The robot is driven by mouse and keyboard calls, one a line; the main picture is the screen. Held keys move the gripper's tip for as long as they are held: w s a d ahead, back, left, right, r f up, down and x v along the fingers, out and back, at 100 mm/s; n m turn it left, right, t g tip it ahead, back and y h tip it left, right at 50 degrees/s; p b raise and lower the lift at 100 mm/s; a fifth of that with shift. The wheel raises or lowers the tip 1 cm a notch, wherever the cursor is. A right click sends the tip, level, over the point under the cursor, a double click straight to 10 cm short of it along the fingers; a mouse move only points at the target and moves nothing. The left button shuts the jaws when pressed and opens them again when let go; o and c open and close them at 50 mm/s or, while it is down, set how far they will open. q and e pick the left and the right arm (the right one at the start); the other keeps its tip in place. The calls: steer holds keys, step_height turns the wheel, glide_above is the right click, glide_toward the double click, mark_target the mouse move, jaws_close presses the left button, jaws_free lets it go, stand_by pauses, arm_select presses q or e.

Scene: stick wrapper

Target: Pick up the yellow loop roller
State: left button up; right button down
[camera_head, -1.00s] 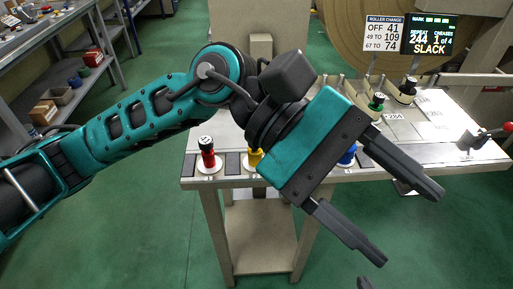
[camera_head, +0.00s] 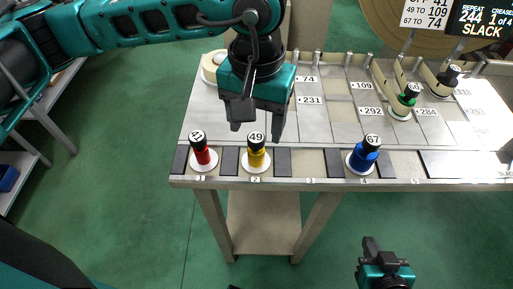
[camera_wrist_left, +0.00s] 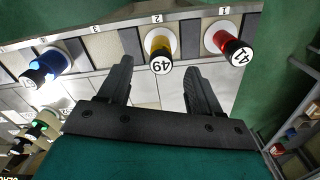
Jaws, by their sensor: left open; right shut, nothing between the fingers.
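The yellow loop roller (camera_head: 257,152), with a black cap marked 49, stands upright on a white disc at spot 2 along the table's front edge. My left gripper (camera_head: 256,132) is open, pointing down just behind and above it. In the left wrist view the yellow roller (camera_wrist_left: 159,48) shows beyond and between the open fingers (camera_wrist_left: 158,88), not visibly touching either. My right gripper (camera_head: 384,248) is low in front of the table, away from the rollers, shut and empty.
A red roller (camera_head: 204,153) marked 41 stands left of the yellow one, and a blue roller (camera_head: 364,156) marked 67 stands to the right at spot 4. A green roller (camera_head: 405,101) and a black one (camera_head: 448,78) stand farther back. Spot 3 (camera_head: 312,164) is empty.

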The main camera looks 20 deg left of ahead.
mark_target(257, 135)
arm_select(q)
steer(key=shift+w+a+f, duration=0.1)
steer(key=shift+w+f, duration=0.05)
steer(key=shift+f, duration=1)
steer(key=shift+w+d+f, duration=0.1)
steer(key=shift+w+f, duration=0.1)
steer(key=shift+f, duration=0.9)
steer(key=shift+w+a+f, duration=0.1)
steer(key=shift+w+f, duration=0.05)
steer(key=shift+f, duration=1)
steer(key=c, duration=1.2)
